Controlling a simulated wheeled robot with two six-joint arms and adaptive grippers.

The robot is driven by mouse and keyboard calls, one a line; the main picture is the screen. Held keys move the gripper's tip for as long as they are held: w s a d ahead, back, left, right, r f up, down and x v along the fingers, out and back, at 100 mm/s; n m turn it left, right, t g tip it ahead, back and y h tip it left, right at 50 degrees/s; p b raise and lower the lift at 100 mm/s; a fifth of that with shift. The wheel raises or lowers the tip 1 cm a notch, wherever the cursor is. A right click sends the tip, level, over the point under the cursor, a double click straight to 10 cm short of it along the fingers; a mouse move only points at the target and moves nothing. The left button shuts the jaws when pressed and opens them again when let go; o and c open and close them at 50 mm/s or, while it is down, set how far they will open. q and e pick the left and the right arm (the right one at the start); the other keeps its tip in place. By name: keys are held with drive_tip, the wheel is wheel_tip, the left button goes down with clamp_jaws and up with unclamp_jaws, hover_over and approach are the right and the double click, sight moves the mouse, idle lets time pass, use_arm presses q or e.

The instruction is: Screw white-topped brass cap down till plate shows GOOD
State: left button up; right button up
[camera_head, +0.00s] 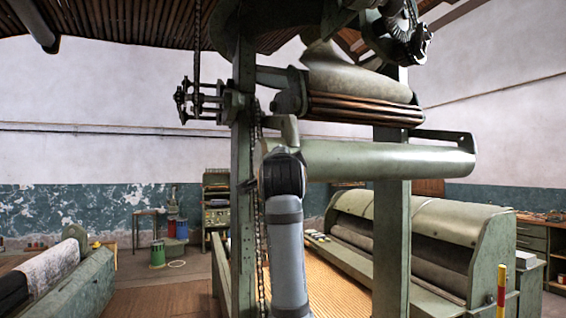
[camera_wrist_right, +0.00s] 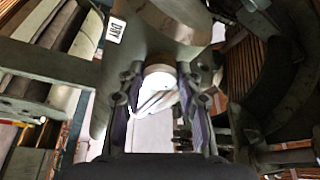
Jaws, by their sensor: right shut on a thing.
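In the right wrist view the white-topped cap (camera_wrist_right: 158,90) sits between the two fingers of my right gripper (camera_wrist_right: 163,76), which is shut on it. The white top faces the camera; the brass part is hard to make out. The cap is at the edge of a grey-green metal body. A small white plate (camera_wrist_right: 116,29) with dark letters is on that body, up and left of the cap; it seems to read DRY, turned sideways. In the head view my arm rises in front of the machine, and its gripper and the cap are hidden. My left gripper is not in view.
A green machine post (camera_head: 243,190) with a chain stands close to my arm. A long green roller (camera_head: 390,159) lies just right of it, below copper-coloured tubes (camera_head: 365,108). A large covered roller machine (camera_head: 430,240) stands behind. Open floor lies at the left.

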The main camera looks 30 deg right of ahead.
idle(0.4)
drive_tip(key=o, duration=0.9)
drive_tip(key=v, duration=1.2)
drive_tip(key=shift+d, duration=0.1)
